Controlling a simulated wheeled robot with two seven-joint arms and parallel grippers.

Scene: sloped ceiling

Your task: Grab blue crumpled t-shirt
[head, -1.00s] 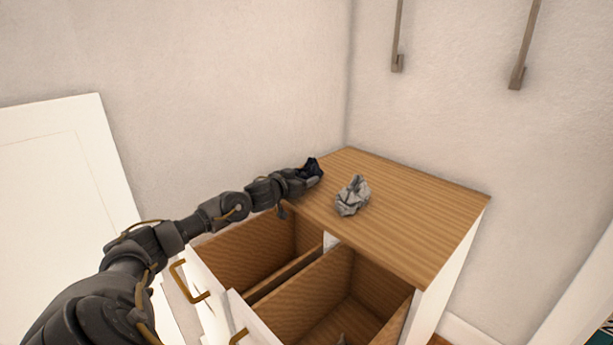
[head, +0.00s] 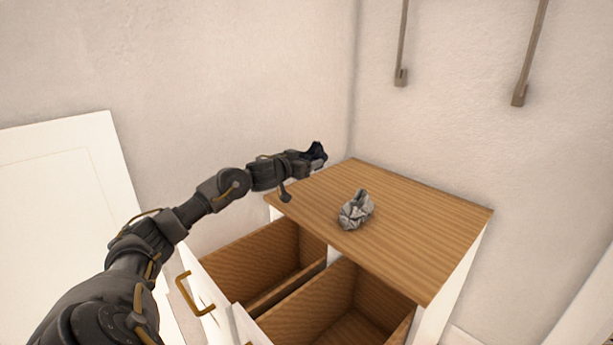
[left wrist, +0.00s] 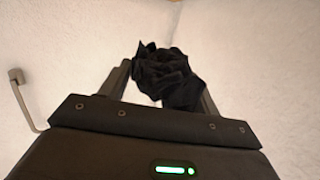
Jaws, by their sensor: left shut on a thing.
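A dark blue, almost black crumpled t-shirt (head: 315,151) is at the tip of my left arm in the head view. My left gripper (head: 318,160) is shut on it and holds it above the back left corner of the wooden dresser top. In the left wrist view the crumpled t-shirt (left wrist: 168,75) is bunched between the two fingers of the gripper (left wrist: 165,92), with only wall behind it. My right gripper is not in view.
A grey crumpled cloth (head: 355,210) lies on the dresser top (head: 420,220). Two drawers (head: 235,255) (head: 340,305) stand open at the front. A white panel (head: 60,200) leans at the left wall. Metal bars (head: 530,50) hang on the right wall.

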